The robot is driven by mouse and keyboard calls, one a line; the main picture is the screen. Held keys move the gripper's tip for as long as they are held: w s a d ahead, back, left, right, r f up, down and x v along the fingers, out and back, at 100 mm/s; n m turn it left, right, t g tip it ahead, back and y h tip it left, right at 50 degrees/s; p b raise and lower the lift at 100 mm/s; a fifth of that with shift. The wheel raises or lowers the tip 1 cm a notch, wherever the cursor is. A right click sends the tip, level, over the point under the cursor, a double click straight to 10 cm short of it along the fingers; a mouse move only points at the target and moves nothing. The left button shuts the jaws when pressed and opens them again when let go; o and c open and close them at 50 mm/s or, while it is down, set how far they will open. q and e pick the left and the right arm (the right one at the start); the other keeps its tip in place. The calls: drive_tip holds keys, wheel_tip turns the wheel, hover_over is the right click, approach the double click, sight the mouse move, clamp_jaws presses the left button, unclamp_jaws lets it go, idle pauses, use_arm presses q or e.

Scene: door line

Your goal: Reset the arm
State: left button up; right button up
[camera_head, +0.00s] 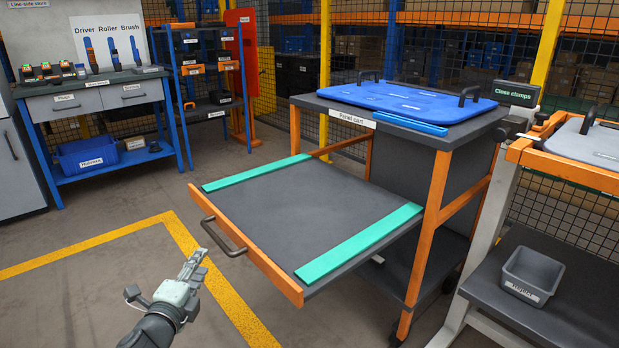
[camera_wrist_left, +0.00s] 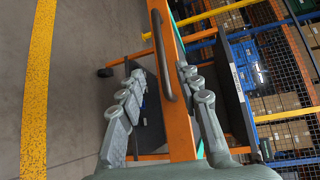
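My left gripper (camera_head: 195,262) is at the lower left of the head view, just in front of the pulled-out drawer of the panel cart. In the left wrist view its two fingers (camera_wrist_left: 160,75) are spread apart with nothing gripped. The dark drawer handle (camera_head: 222,240) is close to the fingertips but apart from them. In the left wrist view the handle (camera_wrist_left: 159,55) and the orange drawer front (camera_wrist_left: 174,90) appear beyond and between the fingers. My right gripper is not in view.
The open drawer (camera_head: 290,215) has two green strips and is otherwise empty. A blue panel (camera_head: 410,100) lies on the cart top. A grey bin (camera_head: 532,275) sits on a shelf at right. A tool bench (camera_head: 100,95) stands at back left. Floor left of the drawer is clear.

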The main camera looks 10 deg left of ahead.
use_arm(q)
drive_tip(key=s+f+n+g+y, duration=0.1)
drive_tip(key=s+f+n+g, duration=0.2)
drive_tip(key=s+f+n, duration=0.3)
drive_tip(key=s+f+n+g, duration=0.3)
drive_tip(key=s+f, duration=0.1)
drive_tip(key=f, duration=0.5)
drive_tip(key=s+d+f+n+g+h, duration=0.1)
drive_tip(key=s+d+f+n+g, duration=0.2)
drive_tip(key=s+f, duration=0.3)
drive_tip(key=s+d+f+n+g+h, duration=0.1)
drive_tip(key=s+d+f+n+g, duration=0.3)
drive_tip(key=s, duration=0.7)
drive_tip(key=shift+d+f+n, duration=0.3)
drive_tip(key=shift+d+f, duration=0.6)
drive_tip(key=shift+d, duration=0.3)
